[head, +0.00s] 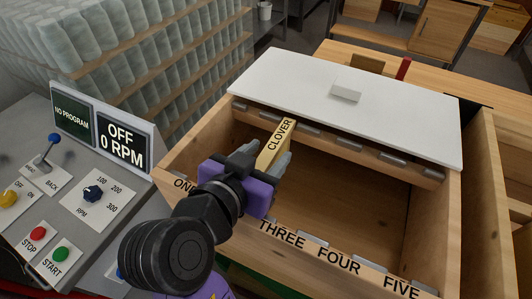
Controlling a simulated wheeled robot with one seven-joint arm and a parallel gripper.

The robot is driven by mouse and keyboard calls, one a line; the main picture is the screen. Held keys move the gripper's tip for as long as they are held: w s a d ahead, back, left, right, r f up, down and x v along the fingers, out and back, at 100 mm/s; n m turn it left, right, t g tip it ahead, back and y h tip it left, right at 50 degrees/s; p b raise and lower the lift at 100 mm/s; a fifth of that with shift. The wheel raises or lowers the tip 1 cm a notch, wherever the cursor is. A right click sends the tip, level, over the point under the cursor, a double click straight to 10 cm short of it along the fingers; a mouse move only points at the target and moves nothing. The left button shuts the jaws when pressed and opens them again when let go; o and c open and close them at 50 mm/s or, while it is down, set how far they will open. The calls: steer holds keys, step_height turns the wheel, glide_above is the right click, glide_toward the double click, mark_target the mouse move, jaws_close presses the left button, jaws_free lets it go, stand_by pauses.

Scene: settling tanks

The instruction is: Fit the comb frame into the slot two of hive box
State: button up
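The comb frame (280,135), a pale wooden bar labelled CLOVER, lies lengthwise over the left part of the open hive box (190,168). My gripper (263,158) has its grey fingers on either side of the near part of the bar and appears shut on it. The bar's far end is near the far rim, by the second metal rest from the left. The near rim shows labels ONE, THREE, FOUR and FIVE. My gripper hides the rim between ONE and THREE, so the near end's seating cannot be seen.
A white lid (400,105) with a small handle covers the back of the box. The box interior right of the frame is empty. A control panel (75,205) with an OFF, 0 RPM display stands close on the left. Shelves of jars (140,50) stand behind.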

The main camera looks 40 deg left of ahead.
steer(key=shift+f, duration=0.15)
steer(key=shift+v, duration=4)
steer(key=shift+w, duration=0.1)
